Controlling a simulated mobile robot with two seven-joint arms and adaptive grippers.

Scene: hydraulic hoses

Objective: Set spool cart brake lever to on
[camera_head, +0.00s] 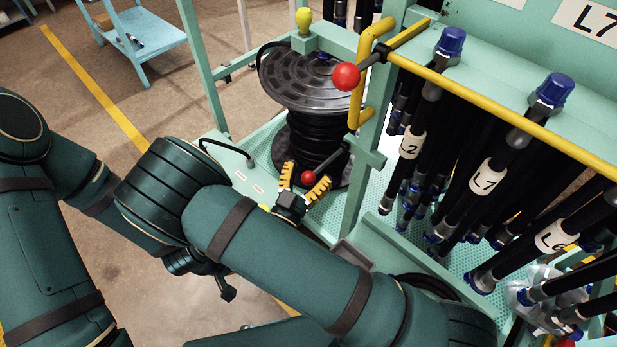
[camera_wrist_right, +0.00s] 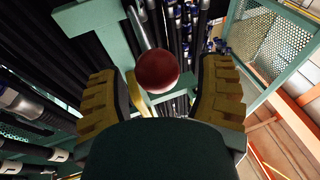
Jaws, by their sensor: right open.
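A lever with a red ball knob (camera_head: 308,178) on a dark rod sticks out from a green post of the spool cart (camera_head: 354,205), low beside the black hose spool (camera_head: 312,80). My right gripper (camera_head: 305,185) is open, with its yellow-padded fingers on either side of this knob. In the right wrist view the red knob (camera_wrist_right: 157,70) sits between the two spread fingers, and I cannot tell whether they touch it. A second lever with a red ball knob (camera_head: 346,76) stands higher, by a yellow guard (camera_head: 366,105).
Black hoses with blue caps and white tags (camera_head: 486,176) hang at the right, under a yellow rail (camera_head: 490,100). A yellow-green knob (camera_head: 303,18) tops a post behind the spool. A blue side cart (camera_head: 140,35) stands back left. Open floor lies left of the cart.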

